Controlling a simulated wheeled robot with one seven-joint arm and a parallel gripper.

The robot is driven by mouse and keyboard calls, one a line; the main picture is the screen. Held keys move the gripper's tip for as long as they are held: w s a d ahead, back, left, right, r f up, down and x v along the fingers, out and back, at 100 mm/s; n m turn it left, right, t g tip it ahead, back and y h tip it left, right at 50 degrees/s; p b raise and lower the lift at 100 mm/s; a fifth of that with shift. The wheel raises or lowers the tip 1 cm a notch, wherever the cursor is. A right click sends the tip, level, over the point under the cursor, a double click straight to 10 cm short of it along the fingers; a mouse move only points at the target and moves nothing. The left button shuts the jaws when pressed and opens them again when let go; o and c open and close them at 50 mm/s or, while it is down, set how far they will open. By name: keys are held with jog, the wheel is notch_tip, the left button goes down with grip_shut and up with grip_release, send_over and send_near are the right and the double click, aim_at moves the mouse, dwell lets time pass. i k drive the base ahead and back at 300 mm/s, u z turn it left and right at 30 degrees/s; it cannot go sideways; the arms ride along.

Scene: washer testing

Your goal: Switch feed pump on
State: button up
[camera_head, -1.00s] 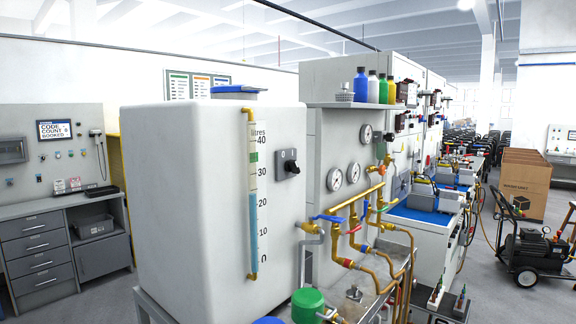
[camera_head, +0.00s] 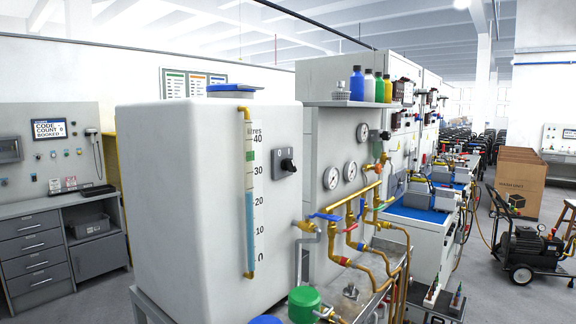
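A grey box with a black rotary knob (camera_head: 287,164) is fixed to the right face of the large white tank (camera_head: 180,200). No label on it is readable, so I cannot tell whether it is the feed pump switch or which position it is in. Beside it on the tank is a sight tube (camera_head: 249,215) with a litres scale; blue fills it to between 20 and 30, and a green band sits above. My gripper is not in view.
Brass pipes with blue and red valve handles (camera_head: 325,217) stand right of the tank, below gauges (camera_head: 331,178). A green-topped part (camera_head: 304,300) is at the front. A wheeled machine (camera_head: 530,250) stands at right on open floor.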

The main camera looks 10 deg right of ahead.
aim_at(287, 164)
jog(key=z, duration=1.4)
jog(key=i, duration=0.65)
jog(key=u, duration=1.6)
jog(key=i, duration=0.5)
jog(key=u, duration=0.05)
